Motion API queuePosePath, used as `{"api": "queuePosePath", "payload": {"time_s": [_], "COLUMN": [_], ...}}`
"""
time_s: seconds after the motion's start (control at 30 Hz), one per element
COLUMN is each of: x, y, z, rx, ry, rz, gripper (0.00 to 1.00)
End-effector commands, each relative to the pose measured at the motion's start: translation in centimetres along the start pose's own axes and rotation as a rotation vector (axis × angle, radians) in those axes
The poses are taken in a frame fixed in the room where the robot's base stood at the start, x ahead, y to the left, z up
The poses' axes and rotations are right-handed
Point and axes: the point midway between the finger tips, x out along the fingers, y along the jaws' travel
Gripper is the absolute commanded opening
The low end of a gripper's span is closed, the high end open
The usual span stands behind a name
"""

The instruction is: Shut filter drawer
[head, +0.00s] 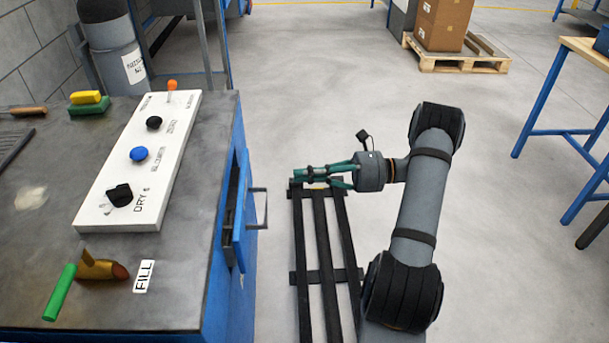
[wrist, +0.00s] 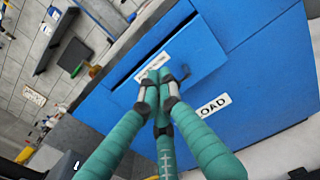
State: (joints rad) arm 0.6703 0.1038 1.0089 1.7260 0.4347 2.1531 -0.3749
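The blue drawer (head: 241,215) is in the right side of the blue cabinet, and its front stands out from the side with a dark gap behind it. A thin metal handle (head: 259,207) sticks out from it. In the wrist view, the drawer front (wrist: 205,55) is a blue panel with a dark slot along its upper-left edge and a small white label, partly covered by my fingertips. My gripper (head: 303,174) has teal fingers pointing left at the drawer, apart from the handle in the head view. The fingertips (wrist: 160,85) are drawn together with nothing seen between them.
The cabinet top carries a white control panel (head: 100,205) with knobs and a green-handled FILL lever (head: 60,292). A LOAD label (wrist: 213,106) is below the drawer. A dark slatted rack (head: 320,270) stands below my gripper.

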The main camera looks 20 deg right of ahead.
Motion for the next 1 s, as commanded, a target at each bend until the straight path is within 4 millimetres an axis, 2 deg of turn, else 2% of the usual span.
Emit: {"api": "queuePosePath", "payload": {"time_s": [0.1,0.3,0.5,0.7,1.0], "x": [2.7,6.8,9.6,10.7,10.9], "y": [0.1,0.1,0.1,0.0,0.0], "z": [-0.2,-0.3,-0.2,-0.1,-0.1], "rx": [0.001,0.0,0.002,0.001,0.002], "ry": [0.0,0.001,0.001,0.001,0.001], "rz": [0.004,0.004,0.002,0.0,0.0], "gripper": [0.0,0.0,0.0,0.0,0.0]}}
